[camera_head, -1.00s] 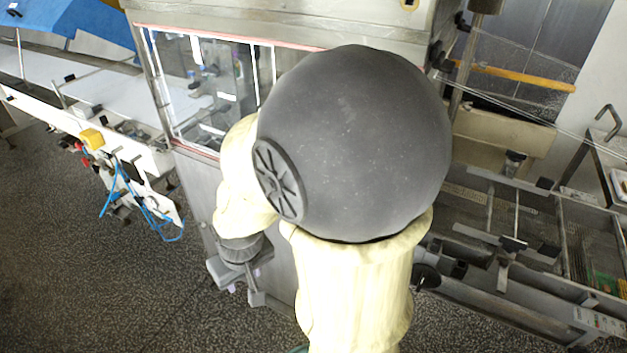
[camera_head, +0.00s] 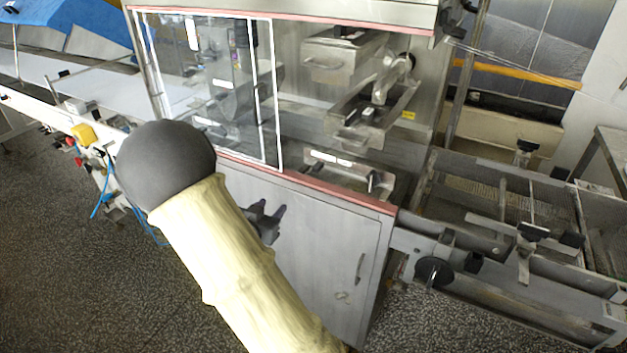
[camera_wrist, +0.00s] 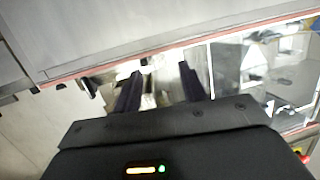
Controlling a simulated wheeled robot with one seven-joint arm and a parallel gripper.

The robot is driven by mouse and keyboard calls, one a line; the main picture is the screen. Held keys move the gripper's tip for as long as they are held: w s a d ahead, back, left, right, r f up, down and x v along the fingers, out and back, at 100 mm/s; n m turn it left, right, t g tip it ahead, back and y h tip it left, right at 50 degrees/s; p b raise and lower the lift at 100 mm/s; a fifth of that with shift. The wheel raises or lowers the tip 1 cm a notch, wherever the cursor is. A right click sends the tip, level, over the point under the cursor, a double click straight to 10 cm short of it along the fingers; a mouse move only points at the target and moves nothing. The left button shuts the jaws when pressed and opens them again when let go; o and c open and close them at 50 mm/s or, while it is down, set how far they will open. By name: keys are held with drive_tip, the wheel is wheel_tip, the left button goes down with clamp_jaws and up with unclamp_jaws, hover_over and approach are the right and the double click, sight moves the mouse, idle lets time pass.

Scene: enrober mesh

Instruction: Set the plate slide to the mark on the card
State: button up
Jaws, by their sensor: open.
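My gripper (camera_head: 267,212) is beside the lower metal cabinet of the enrober, below the red-edged opening. In the wrist view the two dark fingers (camera_wrist: 160,85) stand apart with nothing clearly between them. I cannot pick out the plate slide for certain. Inside the opening are metal troughs and blocks, including a metal box with a handle (camera_head: 340,62) and a lower metal part (camera_head: 350,172). A small yellow label (camera_head: 408,115) is on the inside right; I cannot tell whether it is the card. No mark can be read.
A clear sliding panel (camera_head: 215,90) covers the left part of the opening. The enrober's cabinet front (camera_head: 318,240) lies behind the gripper. A conveyor with rails and a black knob (camera_head: 434,270) extends right. A white conveyor (camera_head: 100,85) runs left. The speckled floor is open in front.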

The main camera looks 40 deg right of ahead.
sight(315, 170)
drive_tip(key=s+d+h, duration=0.1)
drive_tip(key=s+r+m+g+h, duration=0.1)
drive_tip(key=h, duration=0.1)
drive_tip(key=shift+d+m+h+b, duration=0.3)
drive_tip(key=shift+d+b, duration=0.05)
drive_tip(key=shift+d, duration=0.05)
drive_tip(key=x, duration=0.5)
drive_tip(key=p+x, duration=0.1)
drive_tip(key=x, duration=1.1)
drive_tip(key=shift+s+d+p, duration=0.15)
drive_tip(key=shift+s+p, duration=0.15)
drive_tip(key=shift+p, duration=0.1)
drive_tip(key=shift+w+d, duration=0.1)
drive_tip(key=shift+w, duration=0.05)
clamp_jaws()
